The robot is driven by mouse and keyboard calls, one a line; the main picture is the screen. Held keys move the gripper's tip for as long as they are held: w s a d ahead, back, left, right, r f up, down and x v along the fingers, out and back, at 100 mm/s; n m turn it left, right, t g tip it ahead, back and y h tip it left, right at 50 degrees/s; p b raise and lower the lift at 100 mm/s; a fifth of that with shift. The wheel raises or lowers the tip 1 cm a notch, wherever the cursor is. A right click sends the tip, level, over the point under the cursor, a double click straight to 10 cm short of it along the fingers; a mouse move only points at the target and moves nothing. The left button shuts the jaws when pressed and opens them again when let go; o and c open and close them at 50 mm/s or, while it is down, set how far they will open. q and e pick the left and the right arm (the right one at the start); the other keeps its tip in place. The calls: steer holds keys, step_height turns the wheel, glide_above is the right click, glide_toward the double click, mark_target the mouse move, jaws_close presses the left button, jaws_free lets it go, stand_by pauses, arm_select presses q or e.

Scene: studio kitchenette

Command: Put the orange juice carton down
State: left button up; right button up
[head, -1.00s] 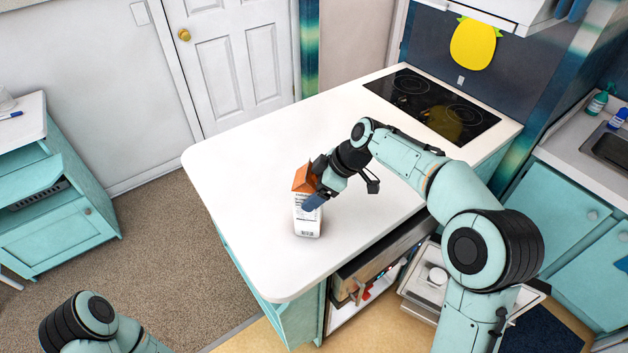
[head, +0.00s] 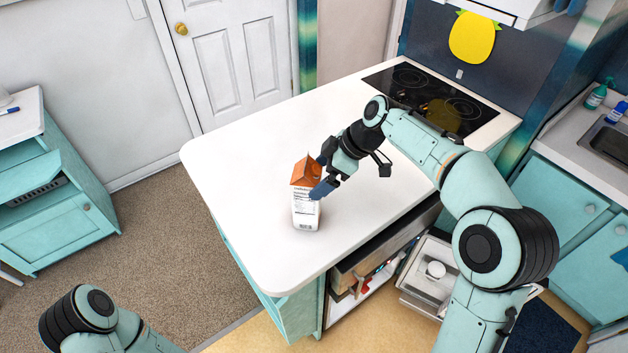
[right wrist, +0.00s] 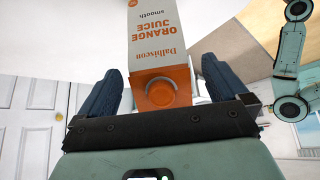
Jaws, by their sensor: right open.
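The orange juice carton (head: 306,208), white with an orange gabled top, stands upright on the white countertop (head: 250,170). My right gripper (head: 322,175) is open at the right side of the carton's top. In the right wrist view the carton (right wrist: 160,40) shows its printed label and round cap just beyond and between the two blue fingers (right wrist: 158,85), with gaps beside it. My left gripper is not in view; only part of my left arm shows at the bottom left of the head view.
A black cooktop (head: 430,98) lies at the counter's far end. The counter around the carton is otherwise clear. Below its front edge an open dishwasher (head: 430,275) holds a few dishes. A sink (head: 608,140) is at the far right.

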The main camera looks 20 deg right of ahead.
steer(key=v, duration=0.8)
steer(key=shift+p, duration=0.3)
steer(key=shift+f, duration=0.1)
